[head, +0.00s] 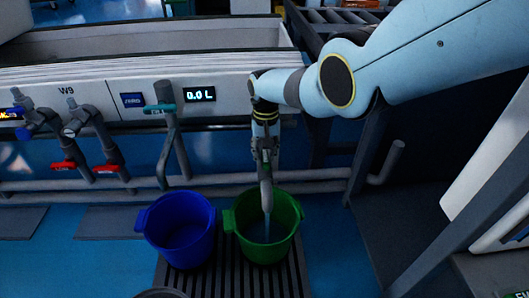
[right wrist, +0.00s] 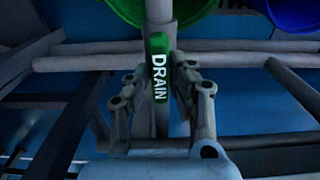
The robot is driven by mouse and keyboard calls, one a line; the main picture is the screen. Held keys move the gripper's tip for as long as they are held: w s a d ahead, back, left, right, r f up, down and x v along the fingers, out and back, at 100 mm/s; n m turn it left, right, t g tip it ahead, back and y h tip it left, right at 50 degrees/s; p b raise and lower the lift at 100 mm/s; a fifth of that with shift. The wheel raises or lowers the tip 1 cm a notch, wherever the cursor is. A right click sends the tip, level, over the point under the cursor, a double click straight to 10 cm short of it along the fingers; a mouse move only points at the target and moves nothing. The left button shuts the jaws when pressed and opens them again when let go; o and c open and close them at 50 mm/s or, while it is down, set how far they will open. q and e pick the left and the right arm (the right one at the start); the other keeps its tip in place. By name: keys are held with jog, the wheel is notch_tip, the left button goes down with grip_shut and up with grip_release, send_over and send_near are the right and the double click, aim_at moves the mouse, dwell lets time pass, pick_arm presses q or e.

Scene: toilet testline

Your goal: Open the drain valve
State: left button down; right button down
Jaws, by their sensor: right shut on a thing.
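The drain valve has a green handle (right wrist: 158,85) with white DRAIN lettering, seen in the right wrist view between my fingers. My right gripper (head: 265,150) is shut on this handle, above the green bucket; it also shows in the right wrist view (right wrist: 160,95). The grey drain pipe (head: 266,190) points down into the green bucket (head: 282,250). A pale bluish streak below its mouth looks like running water. My left gripper is out of view.
A blue bucket (head: 160,222) stands left of the green one on a dark floor grate (head: 205,280). A teal-handled valve (head: 160,108), red-handled valves and a display (head: 199,95) reading 0.0 L are along the trough. Pipes (head: 325,173) run behind the buckets.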

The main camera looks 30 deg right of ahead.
aim_at(266, 156)
jog(key=shift+s+f, duration=0.2)
jog(key=shift+s, duration=0.1)
jog(key=c, duration=1.2)
grip_release()
jog(key=shift+r, duration=0.1)
jog(key=shift+w, duration=0.15)
jog(key=shift+r, duration=0.1)
notch_tip(266, 156, up, 12)
